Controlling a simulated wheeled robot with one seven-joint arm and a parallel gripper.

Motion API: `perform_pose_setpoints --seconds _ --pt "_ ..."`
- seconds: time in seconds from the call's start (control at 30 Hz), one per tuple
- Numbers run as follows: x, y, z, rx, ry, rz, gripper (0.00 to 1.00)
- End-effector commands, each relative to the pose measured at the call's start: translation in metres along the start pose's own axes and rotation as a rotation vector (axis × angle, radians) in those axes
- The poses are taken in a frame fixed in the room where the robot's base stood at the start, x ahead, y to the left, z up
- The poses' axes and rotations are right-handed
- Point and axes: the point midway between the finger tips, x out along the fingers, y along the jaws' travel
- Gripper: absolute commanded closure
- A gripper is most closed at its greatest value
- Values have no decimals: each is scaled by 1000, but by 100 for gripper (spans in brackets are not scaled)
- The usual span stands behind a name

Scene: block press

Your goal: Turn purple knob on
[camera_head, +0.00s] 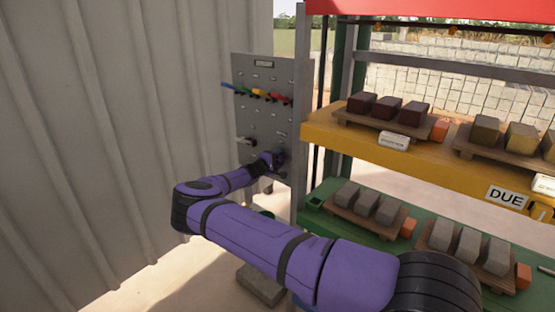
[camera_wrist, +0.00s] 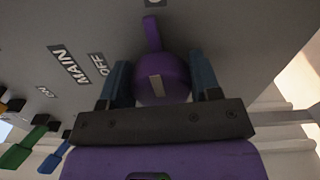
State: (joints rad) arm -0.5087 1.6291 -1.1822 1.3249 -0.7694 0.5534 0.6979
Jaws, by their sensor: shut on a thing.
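The purple knob (camera_wrist: 165,65) is round, with a pale mark on its face and a purple bar reaching toward the top of the wrist view. It sits on the grey panel (camera_head: 255,108), near labels reading MAIN and OFF. My gripper (camera_wrist: 160,78) is shut on the knob, with one blue-grey finger on each side of it. In the head view, my gripper (camera_head: 273,160) is at the lower right of the panel, and it hides the knob there. I cannot tell the knob's exact setting.
Coloured levers (camera_head: 258,93) stick out of the panel above my gripper, and a pale handle (camera_head: 245,140) is to its left. A rack with a yellow shelf (camera_head: 325,133) and a green shelf (camera_head: 315,201) holds bricks on wooden boards at right. A corrugated wall (camera_head: 120,110) stands at left.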

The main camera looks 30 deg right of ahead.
Motion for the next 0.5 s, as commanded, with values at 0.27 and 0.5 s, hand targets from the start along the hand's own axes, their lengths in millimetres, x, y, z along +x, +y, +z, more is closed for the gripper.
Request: perform_pose_setpoints --seconds 0.27,0.5 --pt "-1 -2 0 102 0 -1 66" --pt "-1 -2 0 129 0 -2 66"
